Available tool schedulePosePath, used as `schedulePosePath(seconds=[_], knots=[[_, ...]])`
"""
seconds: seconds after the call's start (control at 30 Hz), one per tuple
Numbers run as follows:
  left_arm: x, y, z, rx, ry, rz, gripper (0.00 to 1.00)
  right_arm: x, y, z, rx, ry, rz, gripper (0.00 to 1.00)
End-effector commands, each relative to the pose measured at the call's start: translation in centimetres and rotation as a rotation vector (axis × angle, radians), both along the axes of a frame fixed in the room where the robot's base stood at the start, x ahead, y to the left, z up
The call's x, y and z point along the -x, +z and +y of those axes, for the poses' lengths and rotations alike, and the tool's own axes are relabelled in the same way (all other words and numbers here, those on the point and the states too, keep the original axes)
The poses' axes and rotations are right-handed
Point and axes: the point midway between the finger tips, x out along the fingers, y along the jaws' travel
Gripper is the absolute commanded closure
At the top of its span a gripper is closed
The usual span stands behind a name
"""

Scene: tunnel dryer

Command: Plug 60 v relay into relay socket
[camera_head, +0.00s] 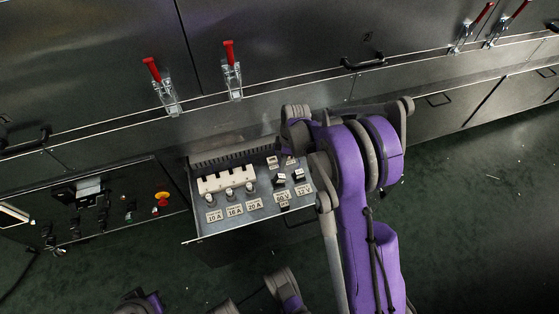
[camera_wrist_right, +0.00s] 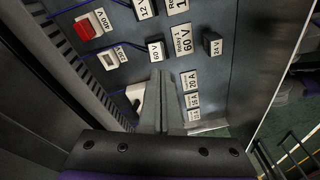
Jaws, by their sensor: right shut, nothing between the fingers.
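A small block with a white "60 V" label (camera_wrist_right: 155,51) is in the right wrist view, beside the panel label "Relay 1 60 V" (camera_wrist_right: 182,40). In the head view a dark block (camera_head: 279,182) stands above the panel's 60 V label (camera_head: 282,197). I cannot tell whether it is seated, and no socket opening is clear. My right gripper (camera_wrist_right: 160,78) is shut and empty, its fingers close to the 60 V block. In the head view its fingertips are hidden by my purple arm. My left gripper is not identifiable in the head view.
A dark "24 V" block (camera_wrist_right: 212,44) and a "12 V" block (camera_wrist_right: 144,9) are nearby. A red 400 V switch (camera_wrist_right: 88,26) is at upper left. White fuse holders (camera_head: 226,179) stand left on the panel. A control box with a yellow-red button (camera_head: 162,198) is further left.

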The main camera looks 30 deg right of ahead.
Motion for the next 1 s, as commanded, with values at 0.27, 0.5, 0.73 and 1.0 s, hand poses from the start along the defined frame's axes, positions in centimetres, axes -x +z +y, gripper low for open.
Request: schedulePosePath(seconds=[0.27,0.5,0.73,1.0], knots=[[0.1,0.8,0.0,0.0,0.0,-0.003,1.0,-0.7,0.8,1.6,0.14,-0.242,0.034,1.0],[0.0,0.3,0.0,0.0,0.0,-0.001,1.0,-0.8,0.0,1.7,0.162,-0.284,0.033,1.0],[-0.2,-1.5,0.0,0.0,0.0,0.005,1.0,-0.9,-2.5,1.7,0.16,-0.283,0.035,1.0],[-0.4,-3.3,0.0,0.0,0.0,0.01,1.0,-0.8,-5.1,1.7,0.16,-0.282,0.034,1.0]])
